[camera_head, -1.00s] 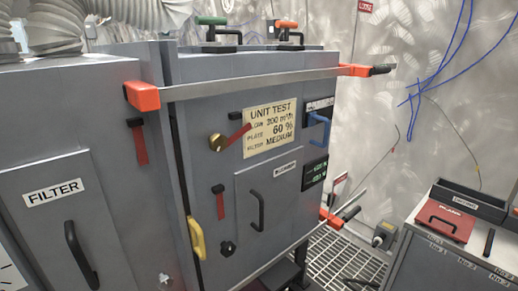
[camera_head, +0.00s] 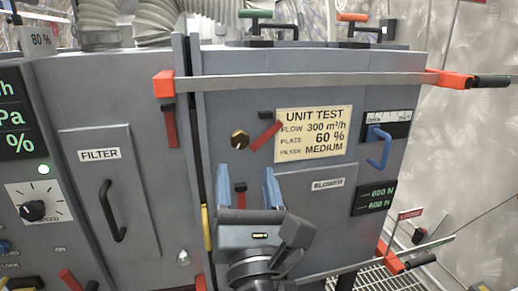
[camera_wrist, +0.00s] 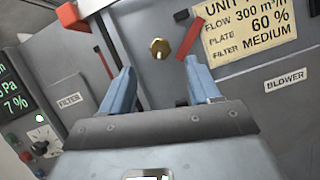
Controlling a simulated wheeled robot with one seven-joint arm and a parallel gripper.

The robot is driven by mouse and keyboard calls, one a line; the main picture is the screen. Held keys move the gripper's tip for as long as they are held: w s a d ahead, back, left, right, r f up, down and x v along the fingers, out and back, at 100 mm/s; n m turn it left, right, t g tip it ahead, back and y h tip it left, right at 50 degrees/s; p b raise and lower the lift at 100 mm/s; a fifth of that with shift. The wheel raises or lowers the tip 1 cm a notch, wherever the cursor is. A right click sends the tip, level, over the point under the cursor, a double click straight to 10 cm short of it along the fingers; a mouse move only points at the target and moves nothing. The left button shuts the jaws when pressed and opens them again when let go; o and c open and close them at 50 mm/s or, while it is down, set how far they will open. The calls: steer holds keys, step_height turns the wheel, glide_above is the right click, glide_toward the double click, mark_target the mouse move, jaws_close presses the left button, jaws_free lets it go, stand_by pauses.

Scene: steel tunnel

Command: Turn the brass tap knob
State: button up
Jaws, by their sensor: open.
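The brass tap knob (camera_head: 239,139) is a small round brass piece on the grey cabinet front, left of the yellow unit test label (camera_head: 311,133). In the wrist view the knob (camera_wrist: 159,48) shows beyond and between my fingers, near the top. My gripper (camera_head: 247,178) has two blue fingers held apart, with nothing between them. In the head view it is below the knob, in front of the cabinet; in the wrist view its fingertips (camera_wrist: 160,62) point toward the panel. The gripper is apart from the knob.
A red lever (camera_head: 265,135) sits close to the knob's right. A metal bar with orange ends (camera_head: 300,82) crosses the cabinet above. A blue hook handle (camera_head: 379,147) is at right, and a FILTER door handle (camera_head: 111,210) at left.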

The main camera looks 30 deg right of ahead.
mark_target(241, 141)
steer(key=p+x, duration=0.2)
steer(key=x, duration=0.5)
steer(key=shift+w+d, duration=0.1)
steer(key=shift+w, duration=0.1)
steer(key=shift+c, duration=0.3)
steer(key=c, duration=1)
